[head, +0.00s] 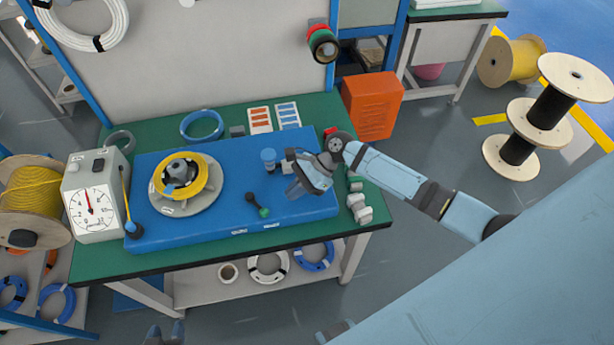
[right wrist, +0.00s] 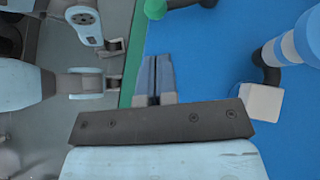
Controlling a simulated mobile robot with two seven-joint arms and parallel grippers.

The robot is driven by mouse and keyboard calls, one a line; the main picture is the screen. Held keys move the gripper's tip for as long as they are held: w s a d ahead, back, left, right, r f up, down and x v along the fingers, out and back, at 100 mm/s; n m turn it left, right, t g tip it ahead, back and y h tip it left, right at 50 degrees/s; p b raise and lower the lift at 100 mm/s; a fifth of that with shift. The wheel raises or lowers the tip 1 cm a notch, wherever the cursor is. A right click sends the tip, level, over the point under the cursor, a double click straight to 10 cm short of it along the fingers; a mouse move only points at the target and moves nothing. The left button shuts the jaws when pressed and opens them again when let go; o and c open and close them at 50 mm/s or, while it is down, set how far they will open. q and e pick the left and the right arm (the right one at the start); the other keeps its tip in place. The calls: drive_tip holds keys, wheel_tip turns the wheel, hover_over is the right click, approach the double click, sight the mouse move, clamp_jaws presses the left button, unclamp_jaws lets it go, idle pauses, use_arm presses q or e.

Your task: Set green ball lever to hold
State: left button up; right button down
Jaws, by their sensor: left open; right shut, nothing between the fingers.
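The green ball lever (head: 257,204) is on the blue panel (head: 220,222). Its black arm slants down to the right and ends in the green ball (head: 264,212) near the panel's front. In the right wrist view the green ball (right wrist: 155,9) is cut by the top edge, just beyond the fingertips and apart from them. My right gripper (head: 291,190) is shut and empty, over the panel to the right of the lever; its closed fingers (right wrist: 155,62) show in the wrist view. My left gripper (head: 165,334) is open and empty at the bottom edge, in front of the table.
A blue knob with a white band (head: 268,158) stands behind the lever, close to my right gripper. Small labels (head: 239,231) on the panel front are unreadable.

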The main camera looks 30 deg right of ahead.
sight(258, 205)
use_arm(q)
drive_tip(key=shift+r, duration=0.4)
use_arm(e)
drive_tip(key=shift+a+f, duration=0.3)
drive_tip(key=shift+a, duration=0.55)
drive_tip(key=shift+a+f, duration=0.25)
drive_tip(key=shift+a, duration=0.55)
drive_tip(key=shift+a+f, duration=0.3)
drive_tip(key=shift+a, duration=0.55)
use_arm(q)
drive_tip(key=shift+d+p, duration=0.15)
drive_tip(key=shift+p, duration=0.2)
use_arm(e)
drive_tip(key=shift+a, duration=0.1)
